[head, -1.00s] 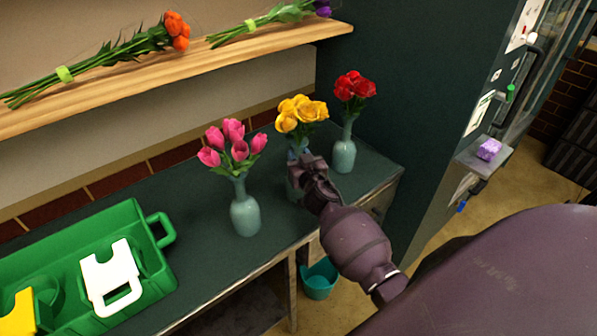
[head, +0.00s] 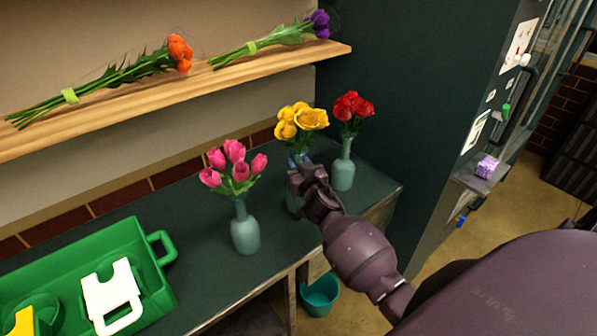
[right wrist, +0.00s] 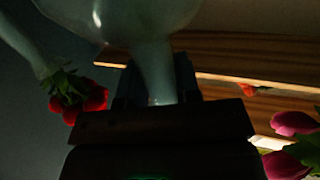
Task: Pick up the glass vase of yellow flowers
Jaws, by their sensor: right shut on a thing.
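The glass vase of yellow flowers (head: 293,204) is between the pink and red ones on the dark green counter in the head view. Its yellow blooms (head: 302,121) show above my right gripper (head: 308,178), which is shut on the vase's neck and hides part of it. In the right wrist view the fingers (right wrist: 156,88) are around the narrow pale neck, and the vase body (right wrist: 150,20) fills the top. The vase looks upright. I cannot tell surely whether its base is clear of the counter. My left gripper is out of view.
A vase of pink tulips (head: 245,233) stands to the left and a vase of red flowers (head: 342,173) close by to the right. A green crate (head: 150,275) is at lower left. A wooden shelf (head: 230,75) with two bouquets is behind. A teal bucket (head: 319,297) stands below.

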